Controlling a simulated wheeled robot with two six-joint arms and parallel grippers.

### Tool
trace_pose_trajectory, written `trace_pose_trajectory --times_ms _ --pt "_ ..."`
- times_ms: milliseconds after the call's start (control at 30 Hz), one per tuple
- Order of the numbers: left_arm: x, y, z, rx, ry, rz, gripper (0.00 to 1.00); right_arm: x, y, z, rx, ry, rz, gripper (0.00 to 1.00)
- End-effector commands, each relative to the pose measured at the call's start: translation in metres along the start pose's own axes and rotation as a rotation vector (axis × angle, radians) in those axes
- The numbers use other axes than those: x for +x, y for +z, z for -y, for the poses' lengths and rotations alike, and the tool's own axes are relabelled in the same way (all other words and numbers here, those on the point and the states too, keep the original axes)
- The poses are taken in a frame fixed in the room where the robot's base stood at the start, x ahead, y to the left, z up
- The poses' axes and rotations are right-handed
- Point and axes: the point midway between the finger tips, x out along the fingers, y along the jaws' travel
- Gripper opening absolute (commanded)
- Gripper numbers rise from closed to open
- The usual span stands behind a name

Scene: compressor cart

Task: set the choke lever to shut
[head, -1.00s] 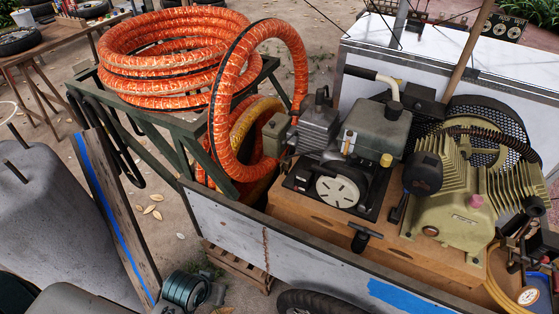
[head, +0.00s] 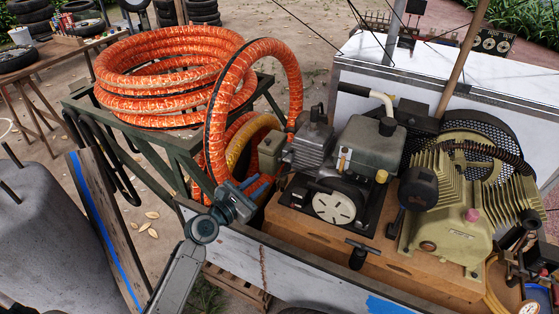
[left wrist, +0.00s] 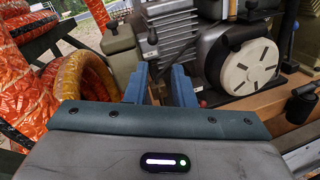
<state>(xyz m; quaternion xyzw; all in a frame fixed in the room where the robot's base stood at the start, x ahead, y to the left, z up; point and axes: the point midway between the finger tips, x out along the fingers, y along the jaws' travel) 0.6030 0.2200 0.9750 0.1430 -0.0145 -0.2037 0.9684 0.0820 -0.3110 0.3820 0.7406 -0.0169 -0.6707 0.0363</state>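The small engine (head: 335,170) has a grey finned cylinder (head: 308,143) and a round cream starter cover (head: 335,202). In the left wrist view a thin lever with a black knob (left wrist: 152,37) stands in front of the finned cylinder (left wrist: 175,32). It looks like the choke lever; its setting cannot be read. My left gripper (head: 257,184) is at the engine's left end, in front of the olive box (head: 271,151). In the left wrist view its blue fingers (left wrist: 159,88) are apart, below the knob, with no object seen gripped between them. My right gripper is out of view.
Orange hose (head: 170,70) coils on a green rack left of the engine, and one loop hangs near my left gripper. The cart's white side wall (head: 310,270) runs below my left arm. The olive compressor (head: 450,205) stands to the right.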

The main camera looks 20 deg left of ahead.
Motion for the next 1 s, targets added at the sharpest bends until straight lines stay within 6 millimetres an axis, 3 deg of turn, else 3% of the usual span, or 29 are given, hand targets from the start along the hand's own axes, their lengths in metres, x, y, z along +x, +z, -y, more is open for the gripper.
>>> trace_pose_trajectory --times_ms 267,700,1000 --pt "0.022 0.003 -0.011 -0.101 0.031 0.028 0.23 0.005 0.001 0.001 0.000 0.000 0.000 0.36" --pt "0.098 0.003 -0.012 -0.097 0.029 0.026 0.23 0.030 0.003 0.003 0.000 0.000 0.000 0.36" --pt "0.114 0.004 -0.012 -0.095 0.028 0.023 0.23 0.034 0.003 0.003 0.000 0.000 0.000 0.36"
